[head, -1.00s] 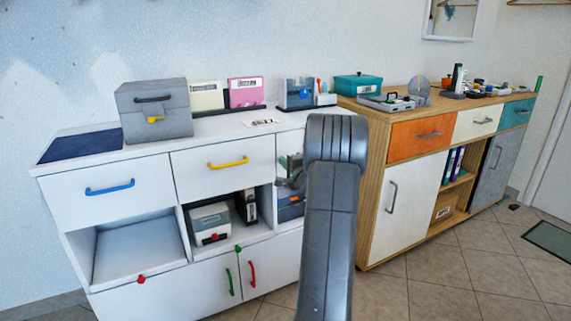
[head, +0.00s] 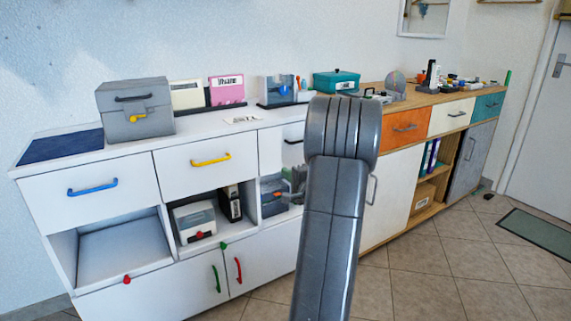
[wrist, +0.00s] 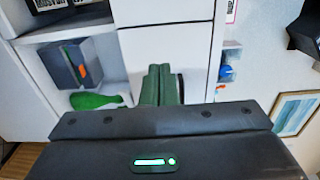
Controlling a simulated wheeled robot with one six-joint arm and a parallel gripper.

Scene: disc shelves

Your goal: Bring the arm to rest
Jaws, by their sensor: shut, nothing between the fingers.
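My gripper (wrist: 160,72) shows in the wrist view as two dark green-grey fingers lying side by side, shut with nothing between them. They point at a plain white cabinet front (wrist: 160,48), and I cannot tell the gap to it. In the head view my arm (head: 335,190) rises from the bottom edge, right of the middle, and its raised part hides some of the cabinets behind. The gripper is mostly or wholly hidden there behind the arm.
A white cabinet (head: 115,300) with open compartments stands at the left, bearing a grey box (head: 135,108). A wooden cabinet (head: 405,230) stands to the right, with a teal box (head: 336,81) on top. Tiled floor (head: 440,280) is clear at the lower right.

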